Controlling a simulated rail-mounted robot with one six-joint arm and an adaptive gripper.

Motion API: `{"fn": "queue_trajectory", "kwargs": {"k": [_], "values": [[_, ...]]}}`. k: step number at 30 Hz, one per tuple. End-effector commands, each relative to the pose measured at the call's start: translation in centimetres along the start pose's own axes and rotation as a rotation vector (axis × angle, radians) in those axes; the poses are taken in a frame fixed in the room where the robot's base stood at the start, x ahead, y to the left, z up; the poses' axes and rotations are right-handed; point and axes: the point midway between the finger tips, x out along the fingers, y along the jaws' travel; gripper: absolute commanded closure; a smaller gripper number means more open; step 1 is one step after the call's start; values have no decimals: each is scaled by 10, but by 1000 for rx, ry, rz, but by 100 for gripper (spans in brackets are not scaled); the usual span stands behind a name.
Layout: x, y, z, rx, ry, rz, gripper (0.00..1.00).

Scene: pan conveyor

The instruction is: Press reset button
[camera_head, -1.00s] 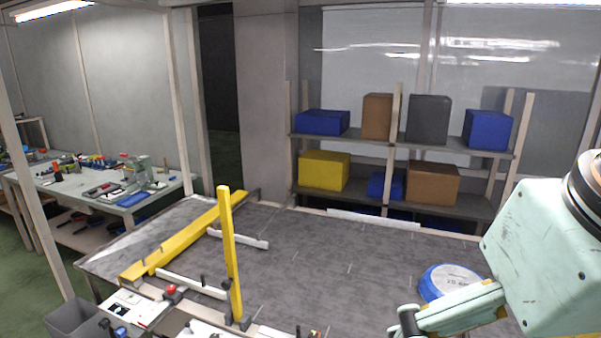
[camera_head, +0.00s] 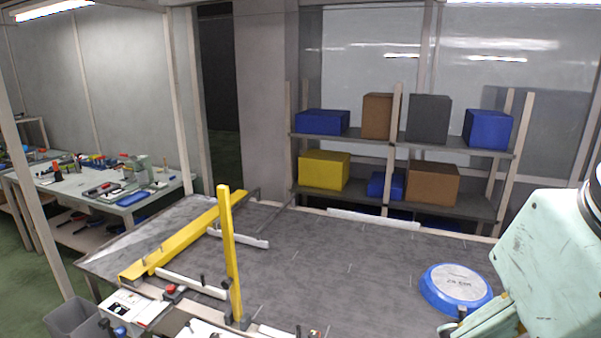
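A red-topped button (camera_head: 171,289) sits on a small control box at the near left edge of the conveyor, beside a white sheet. Small coloured parts, one reddish (camera_head: 316,333), show at the bottom edge, cut off. I cannot read any label, so I cannot tell which is the reset button. My pale green arm (camera_head: 545,260) comes in at the right and reaches down to the bottom edge. My gripper is below the frame, so its fingers and what they touch are hidden. The arm is well to the right of the red-topped button.
A blue round pan-like piece (camera_head: 455,289) lies on the grey conveyor surface (camera_head: 330,270), just left of my arm. A yellow upright post (camera_head: 230,255) and a yellow rail (camera_head: 185,240) stand at the left. Shelves with boxes (camera_head: 428,120) are behind. The middle surface is clear.

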Motion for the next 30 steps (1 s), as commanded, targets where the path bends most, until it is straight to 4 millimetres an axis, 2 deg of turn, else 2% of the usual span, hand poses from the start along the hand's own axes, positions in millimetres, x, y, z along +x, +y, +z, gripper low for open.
{"fn": "queue_trajectory", "kwargs": {"k": [2, 18, 30], "values": [[0, 0, 0, 0, 0, 0, 53], [0, 0, 0, 0, 0, 0, 100], [0, 0, 0, 0, 0, 0, 100]]}}
